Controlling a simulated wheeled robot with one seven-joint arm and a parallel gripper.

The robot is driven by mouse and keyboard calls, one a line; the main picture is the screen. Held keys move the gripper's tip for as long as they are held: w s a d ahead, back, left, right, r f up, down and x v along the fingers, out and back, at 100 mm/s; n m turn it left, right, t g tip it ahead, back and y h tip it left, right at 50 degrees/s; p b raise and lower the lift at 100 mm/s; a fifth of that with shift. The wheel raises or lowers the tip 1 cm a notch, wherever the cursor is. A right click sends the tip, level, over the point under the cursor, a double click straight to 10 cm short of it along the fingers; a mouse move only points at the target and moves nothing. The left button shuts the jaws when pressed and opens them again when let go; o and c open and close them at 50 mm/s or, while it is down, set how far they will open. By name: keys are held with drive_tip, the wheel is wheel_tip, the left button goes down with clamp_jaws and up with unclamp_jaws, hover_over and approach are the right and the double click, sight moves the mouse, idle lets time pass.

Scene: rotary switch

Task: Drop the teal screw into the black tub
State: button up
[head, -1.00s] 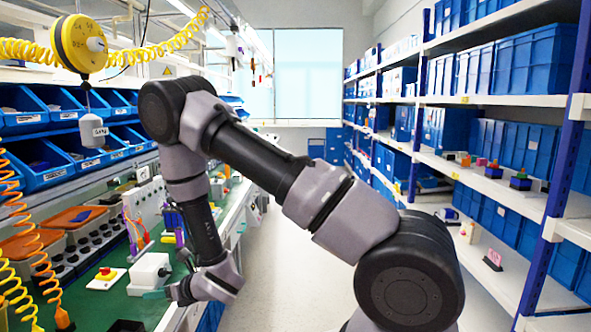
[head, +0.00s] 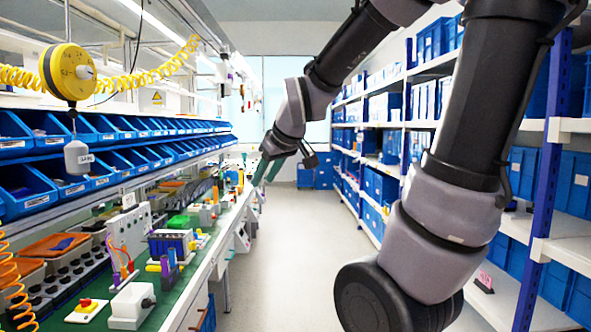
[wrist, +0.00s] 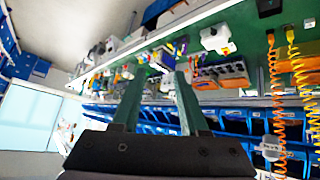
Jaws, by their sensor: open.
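My gripper (head: 266,170) is raised over the aisle beside the bench in the head view. Its two green fingers are apart in the wrist view (wrist: 156,80), with nothing seen between them. I cannot make out the teal screw in either current view. A small black object (wrist: 268,8) sits at the top right edge of the bench in the wrist view; I cannot tell if it is the black tub.
Blue bins (head: 28,188) line the back. Shelves (head: 560,250) stand at right. The aisle floor (head: 300,250) is clear.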

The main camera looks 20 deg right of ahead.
drive_tip(key=s+d+r+m+g, duration=0.1)
drive_tip(key=s+d+r+m, duration=0.1)
drive_tip(key=s+m, duration=0.6)
drive_tip(key=s+r, duration=0.1)
drive_tip(key=s, duration=0.4)
drive_tip(key=shift+r+m, duration=0.2)
drive_tip(key=shift+m, duration=0.1)
